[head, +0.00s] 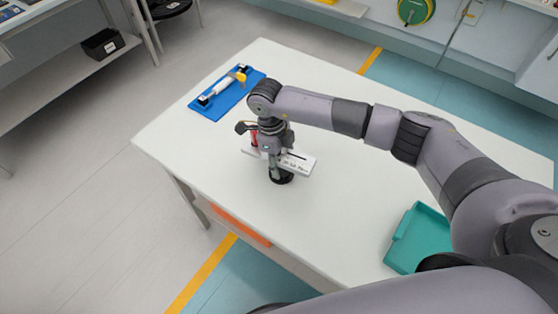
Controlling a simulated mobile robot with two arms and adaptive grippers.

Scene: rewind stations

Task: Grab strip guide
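A white flat piece with dark lettering (301,163), which may be the strip guide, is at my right gripper near the middle of the white table. My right gripper (281,178) points down over the table and covers part of this piece. The piece shows on both sides of the gripper. I cannot tell whether the fingers are shut on it or only in front of it. A small red part (254,138) shows just left of the gripper. My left gripper is not in view.
On the white table (340,230), a blue board (211,110) with a white roller (222,86) and yellow handle (239,76) lies at the far left. A teal tray (417,236) is near the right edge. The table between is clear. An orange item (240,226) is below the table's edge.

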